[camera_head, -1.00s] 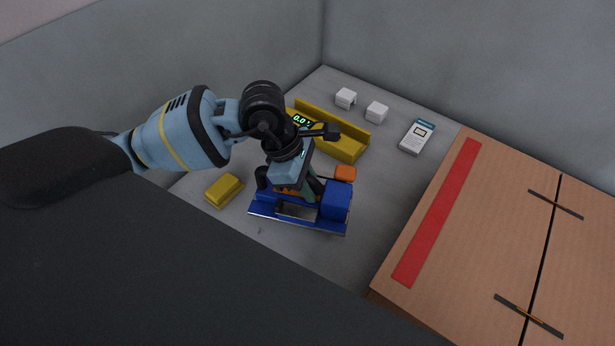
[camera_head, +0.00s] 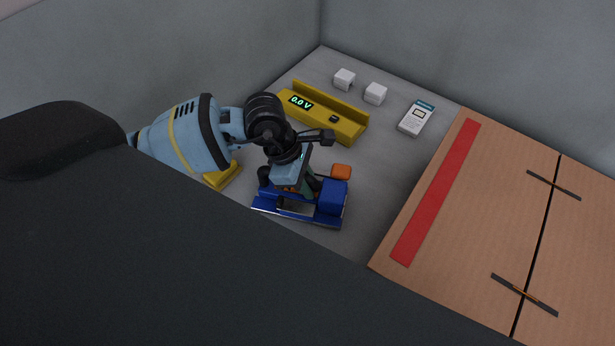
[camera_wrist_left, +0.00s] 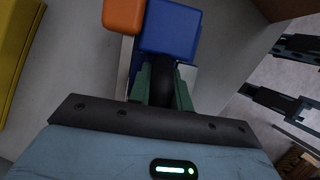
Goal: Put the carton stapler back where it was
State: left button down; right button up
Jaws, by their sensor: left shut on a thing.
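The carton stapler (camera_head: 333,197) is blue with an orange part (camera_head: 341,171). My left gripper (camera_head: 300,184) is shut on it, and it sits low over the grey worktop; I cannot tell whether its base touches. In the left wrist view the stapler's blue block (camera_wrist_left: 169,28) and orange part (camera_wrist_left: 124,15) show beyond the green fingers; its base is mostly hidden.
A yellow holder with a "0.0 V" display (camera_head: 322,117) lies behind the stapler. Two white cubes (camera_head: 344,79) and a white meter (camera_head: 416,118) are farther back. A small yellow block (camera_head: 224,176) is partly hidden by my arm. A large carton (camera_head: 480,215) with a red strip stands right. Grey walls enclose the back.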

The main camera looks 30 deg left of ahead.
pick_arm(q)
jog(key=shift+r, duration=0.1)
jog(key=c, duration=1.7)
grip_release()
jog(key=shift+f, duration=0.2)
jog(key=shift+c, duration=0.2)
jog(key=o, duration=0.5)
jog(key=shift+c, duration=0.2)
jog(key=shift+r, duration=0.25)
jog(key=shift+a+r, duration=0.1)
jog(key=shift+r, duration=0.15)
jog(key=v, duration=1)
jog(key=shift+s+a+r, duration=0.15)
jog(key=shift+a+r, duration=0.1)
jog(key=shift+r, duration=0.35)
